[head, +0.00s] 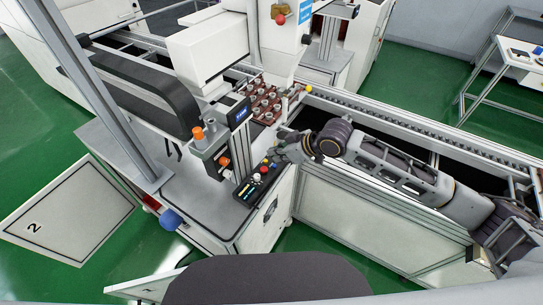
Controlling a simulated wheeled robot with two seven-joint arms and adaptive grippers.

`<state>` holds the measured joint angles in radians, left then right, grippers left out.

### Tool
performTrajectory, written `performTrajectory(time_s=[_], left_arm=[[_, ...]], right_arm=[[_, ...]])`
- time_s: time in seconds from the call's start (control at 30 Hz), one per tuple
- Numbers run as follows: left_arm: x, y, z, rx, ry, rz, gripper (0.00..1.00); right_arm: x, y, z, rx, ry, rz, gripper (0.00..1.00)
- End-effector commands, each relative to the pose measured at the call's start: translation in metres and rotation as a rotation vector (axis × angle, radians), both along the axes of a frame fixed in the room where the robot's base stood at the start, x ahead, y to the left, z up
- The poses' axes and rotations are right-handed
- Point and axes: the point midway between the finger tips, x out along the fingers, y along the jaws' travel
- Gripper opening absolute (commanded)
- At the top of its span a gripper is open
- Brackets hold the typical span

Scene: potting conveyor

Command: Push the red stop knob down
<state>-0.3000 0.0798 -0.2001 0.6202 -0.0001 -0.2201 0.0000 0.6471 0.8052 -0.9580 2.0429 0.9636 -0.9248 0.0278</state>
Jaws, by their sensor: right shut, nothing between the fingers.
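A small red knob (264,169) sits on a black control box (246,191) at the corner of the white machine cabinet. Small yellow, blue and white controls stand close around it. My right gripper (277,156) is shut and empty, just above and to the right of the knob in the picture. I cannot tell whether its fingertips touch any of the controls. Another red knob (281,19) is on the tall white machine at the top. My left gripper is not in view.
Behind is a reddish tray (264,115) with several metallic pieces. The conveyor rail (390,128) runs right. A blue ball (170,220) sticks out at the lower left.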

Motion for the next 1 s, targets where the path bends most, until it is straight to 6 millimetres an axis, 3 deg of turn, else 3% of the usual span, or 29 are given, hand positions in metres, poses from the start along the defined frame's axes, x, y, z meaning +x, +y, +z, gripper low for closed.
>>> performTrajectory(time_s=[0.4,1.0], left_arm=[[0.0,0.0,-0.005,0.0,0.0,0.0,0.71],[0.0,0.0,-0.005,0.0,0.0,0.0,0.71]], right_arm=[[-0.013,-0.019,0.022,0.0,-0.001,-0.001,0.0],[-0.013,-0.02,0.024,0.0,-0.001,-0.001,0.0]])
